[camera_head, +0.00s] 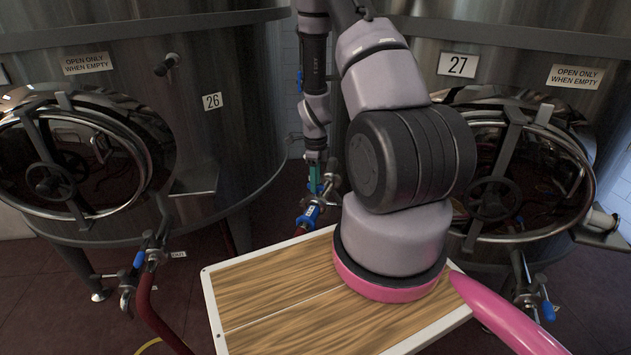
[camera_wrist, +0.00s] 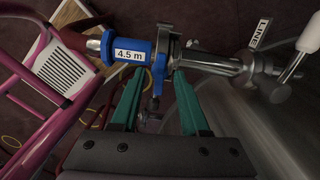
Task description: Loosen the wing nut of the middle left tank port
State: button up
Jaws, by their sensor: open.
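My gripper (camera_head: 316,184) points down between the two tanks in the head view, just above a blue hose coupling (camera_head: 308,215). In the wrist view my gripper (camera_wrist: 157,84) has its two green fingers apart. Ahead of them is the coupling with a blue collar (camera_wrist: 108,60) labelled "4.5 m", joined by a grey clamp (camera_wrist: 166,48) to a metal pipe (camera_wrist: 210,62). A small metal part (camera_wrist: 152,106), perhaps the wing nut, shows between the fingers. Contact with it cannot be told. In the head view the clamp and nut are too small to make out.
Tank 26 (camera_head: 235,150) stands left and tank 27 (camera_head: 440,40) right, both with round hatches. A red hose (camera_head: 150,315) hangs from the left valve (camera_head: 140,262). A "LINE" tag (camera_wrist: 261,32) hangs by the pipe.

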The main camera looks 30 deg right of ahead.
grip_shut()
